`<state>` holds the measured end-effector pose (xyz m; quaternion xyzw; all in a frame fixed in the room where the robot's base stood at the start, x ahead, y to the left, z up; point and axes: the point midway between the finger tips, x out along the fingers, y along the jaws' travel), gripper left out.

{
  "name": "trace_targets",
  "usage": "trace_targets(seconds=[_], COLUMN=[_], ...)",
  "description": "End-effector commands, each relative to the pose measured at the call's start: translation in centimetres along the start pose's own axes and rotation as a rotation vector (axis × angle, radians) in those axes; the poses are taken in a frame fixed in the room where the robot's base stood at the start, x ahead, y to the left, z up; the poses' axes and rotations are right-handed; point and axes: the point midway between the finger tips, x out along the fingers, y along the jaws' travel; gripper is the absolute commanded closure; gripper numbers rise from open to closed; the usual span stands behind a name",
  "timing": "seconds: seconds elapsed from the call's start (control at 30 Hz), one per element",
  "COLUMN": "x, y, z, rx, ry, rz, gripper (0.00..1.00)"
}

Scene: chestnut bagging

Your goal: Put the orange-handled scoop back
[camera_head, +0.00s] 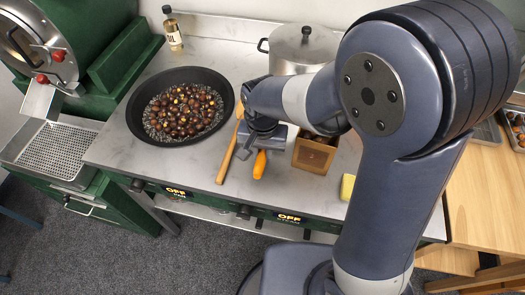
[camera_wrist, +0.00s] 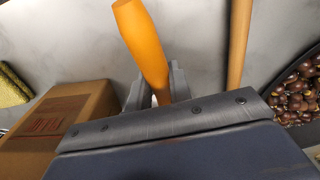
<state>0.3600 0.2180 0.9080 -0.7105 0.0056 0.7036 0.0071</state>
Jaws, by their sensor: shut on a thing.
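The orange-handled scoop (camera_head: 260,164) is at the worktop between the wooden spoon and the box. Its orange handle (camera_wrist: 143,42) stretches away from my gripper in the wrist view. My gripper (camera_head: 262,140) is shut on the scoop near the base of the handle. In the wrist view the gripper's fingers (camera_wrist: 155,92) stand on both sides of the handle. The scoop's head is hidden behind my gripper. I cannot tell whether the scoop touches the worktop.
A wooden spoon (camera_head: 229,153) lies close left of my gripper. A black pan of chestnuts (camera_head: 135,115) stands further left. A cardboard box (camera_head: 313,155) is close right, with a yellow sponge (camera_head: 347,187) beyond it. A steel pot (camera_head: 303,47) and an oil bottle (camera_head: 172,30) stand behind.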

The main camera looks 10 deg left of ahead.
Motion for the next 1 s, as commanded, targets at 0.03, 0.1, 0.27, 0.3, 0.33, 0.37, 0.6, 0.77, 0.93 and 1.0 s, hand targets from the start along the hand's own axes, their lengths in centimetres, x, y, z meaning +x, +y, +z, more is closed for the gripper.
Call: trace_targets(seconds=[0.03, 0.1, 0.27, 0.3, 0.33, 0.37, 0.6, 0.77, 0.93, 1.0], x=[0.2, 0.3, 0.7, 0.7, 0.6, 0.6, 0.6, 0.6, 0.1, -0.8], y=[0.0, 0.0, 0.0, 0.0, 0.0, 0.0, 0.0, 0.0, 0.0, -0.1], z=[0.0, 0.0, 0.0, 0.0, 0.0, 0.0, 0.0, 0.0, 0.0, -0.1], rx=[0.0, 0.0, 0.0, 0.0, 0.0, 0.0, 0.0, 0.0, 0.0, 0.0], ry=[0.0, 0.0, 0.0, 0.0, 0.0, 0.0, 0.0, 0.0, 0.002, 0.003], rz=[0.0, 0.0, 0.0, 0.0, 0.0, 0.0, 0.0, 0.0, -0.001, -0.002], gripper=[1.0, 1.0, 1.0, 1.0, 0.78, 0.76, 0.56, 0.55, 0.55, 0.55])
